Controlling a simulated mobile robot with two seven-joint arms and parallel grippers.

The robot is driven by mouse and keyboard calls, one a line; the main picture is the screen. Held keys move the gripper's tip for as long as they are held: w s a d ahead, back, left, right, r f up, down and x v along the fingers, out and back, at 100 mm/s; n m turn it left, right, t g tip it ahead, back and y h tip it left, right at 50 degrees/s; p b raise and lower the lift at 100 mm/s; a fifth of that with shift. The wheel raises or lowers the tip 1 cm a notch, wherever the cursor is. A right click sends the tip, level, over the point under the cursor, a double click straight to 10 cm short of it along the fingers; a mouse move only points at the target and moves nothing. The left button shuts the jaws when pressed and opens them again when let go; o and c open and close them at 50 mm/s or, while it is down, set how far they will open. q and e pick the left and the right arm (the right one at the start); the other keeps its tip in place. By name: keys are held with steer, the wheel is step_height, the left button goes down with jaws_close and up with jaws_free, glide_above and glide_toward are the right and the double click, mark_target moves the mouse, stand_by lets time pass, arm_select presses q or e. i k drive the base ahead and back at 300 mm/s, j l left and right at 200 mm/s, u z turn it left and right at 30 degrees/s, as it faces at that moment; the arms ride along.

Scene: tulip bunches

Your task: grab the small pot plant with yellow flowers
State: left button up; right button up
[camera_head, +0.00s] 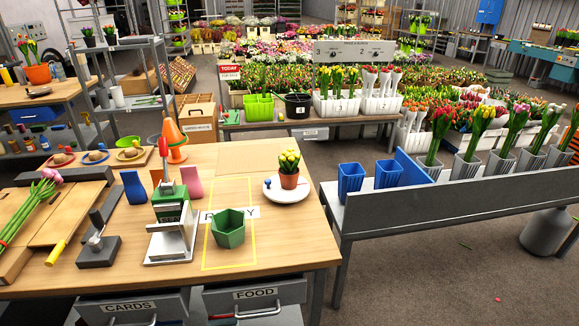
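The small pot plant with yellow flowers (289,169) stands upright in a terracotta pot on a white plate (271,194). The plate is near the right end of the wooden table (190,275), just right of a yellow-outlined area. Neither my left nor my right gripper is in view.
An empty green hexagonal pot (229,230) stands inside the yellow outline, left and in front of the plate. A green and grey stand (172,225) is further left. Blue buckets (351,180) stand on the grey bench to the right. Bare tabletop lies in front of the plate.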

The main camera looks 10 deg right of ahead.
mark_target(288, 172)
steer(key=i+l, duration=0.15)
steer(key=l, duration=0.2)
steer(key=i+l, duration=0.15)
steer(key=l, duration=0.25)
steer(key=i+l, duration=0.15)
steer(key=l, duration=0.2)
steer(key=i+l, duration=0.15)
steer(key=l, duration=0.25)
steer(key=i+l+z, duration=0.1)
steer(key=l, duration=0.25)
steer(key=i, duration=0.05)
